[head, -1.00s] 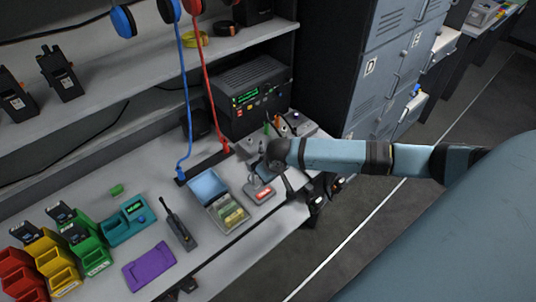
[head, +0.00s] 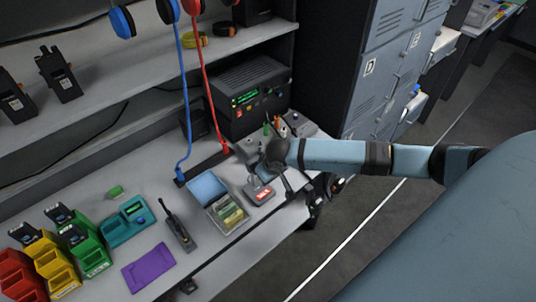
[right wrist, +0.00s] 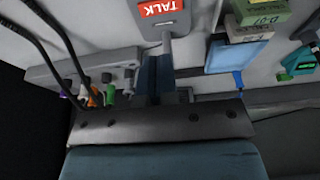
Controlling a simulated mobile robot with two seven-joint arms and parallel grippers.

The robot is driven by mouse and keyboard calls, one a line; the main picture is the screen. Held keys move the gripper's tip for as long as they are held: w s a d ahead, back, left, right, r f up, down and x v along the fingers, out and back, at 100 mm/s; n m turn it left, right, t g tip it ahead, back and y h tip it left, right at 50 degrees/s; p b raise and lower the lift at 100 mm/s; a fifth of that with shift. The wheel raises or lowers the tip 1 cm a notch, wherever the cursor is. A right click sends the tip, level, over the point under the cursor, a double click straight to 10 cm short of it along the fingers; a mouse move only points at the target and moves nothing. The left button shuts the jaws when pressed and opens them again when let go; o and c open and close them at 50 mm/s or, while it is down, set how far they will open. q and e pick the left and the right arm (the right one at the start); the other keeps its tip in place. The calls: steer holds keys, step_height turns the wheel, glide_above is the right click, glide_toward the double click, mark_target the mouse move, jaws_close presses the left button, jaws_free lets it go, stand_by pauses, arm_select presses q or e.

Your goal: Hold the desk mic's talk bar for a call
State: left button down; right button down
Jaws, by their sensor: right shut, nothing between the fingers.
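The desk mic (head: 259,191) stands near the bench's front edge, with a grey base and a red bar marked TALK. In the right wrist view its TALK bar (right wrist: 160,8) shows at the top edge, with a grey stem below it. My right gripper (head: 268,170) is over the mic's back side, shut and empty. In the wrist view its closed fingers (right wrist: 154,60) point toward the mic base, close to the stem; I cannot tell whether they touch it. The gripper hides part of the mic in the head view. My left gripper is not in view.
A console with coloured levers (head: 267,128) is behind my gripper, and a black radio unit (head: 250,95) stands farther back. A handheld radio (head: 178,229) and purple mat (head: 149,268) lie farther left.

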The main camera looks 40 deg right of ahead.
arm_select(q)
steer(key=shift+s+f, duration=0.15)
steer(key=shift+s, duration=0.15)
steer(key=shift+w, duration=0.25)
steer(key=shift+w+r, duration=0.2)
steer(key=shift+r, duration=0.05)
